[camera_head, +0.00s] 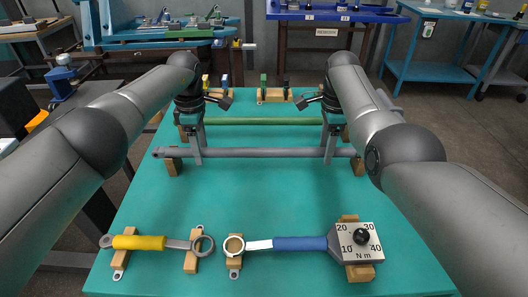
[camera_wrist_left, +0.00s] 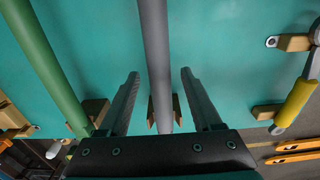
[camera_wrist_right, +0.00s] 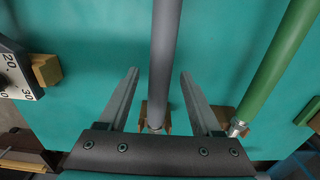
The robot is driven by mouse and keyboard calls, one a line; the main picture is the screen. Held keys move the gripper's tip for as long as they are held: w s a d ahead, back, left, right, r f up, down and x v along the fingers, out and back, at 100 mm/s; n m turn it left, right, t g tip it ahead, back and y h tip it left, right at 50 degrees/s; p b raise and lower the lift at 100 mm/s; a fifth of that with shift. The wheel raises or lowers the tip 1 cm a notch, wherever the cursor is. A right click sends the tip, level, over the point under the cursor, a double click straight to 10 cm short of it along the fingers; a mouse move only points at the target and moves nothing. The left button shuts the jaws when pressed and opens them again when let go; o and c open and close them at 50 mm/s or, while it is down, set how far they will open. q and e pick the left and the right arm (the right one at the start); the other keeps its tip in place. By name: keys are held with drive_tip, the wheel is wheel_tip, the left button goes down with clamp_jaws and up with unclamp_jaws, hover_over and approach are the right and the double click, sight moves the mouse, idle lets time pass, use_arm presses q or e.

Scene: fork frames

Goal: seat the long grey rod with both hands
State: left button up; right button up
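The long grey rod (camera_head: 262,153) lies left to right across the green-blue table, near wooden blocks at its left end (camera_head: 173,167) and right end (camera_head: 358,167). My left gripper (camera_head: 198,158) is open around the rod's left part. The left wrist view shows the rod (camera_wrist_left: 155,50) between its two spread fingers, with gaps on both sides. My right gripper (camera_head: 328,157) is open around the rod's right part. The right wrist view shows the rod (camera_wrist_right: 164,50) between spread fingers and its end over a wooden block (camera_wrist_right: 148,112). I cannot tell how the rod sits in the blocks.
A green rod (camera_head: 262,121) lies parallel behind the grey one. In front are a yellow-handled wrench (camera_head: 140,242) and a blue-handled torque wrench (camera_head: 300,243) on wooden blocks. Small block fixtures (camera_head: 272,94) stand at the far edge. The table between is clear.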

use_arm(q)
clamp_jaws()
use_arm(e)
clamp_jaws()
use_arm(q)
drive_tip(key=shift+r, duration=0.1)
use_arm(e)
drive_tip(key=shift+r, duration=0.1)
idle(0.8)
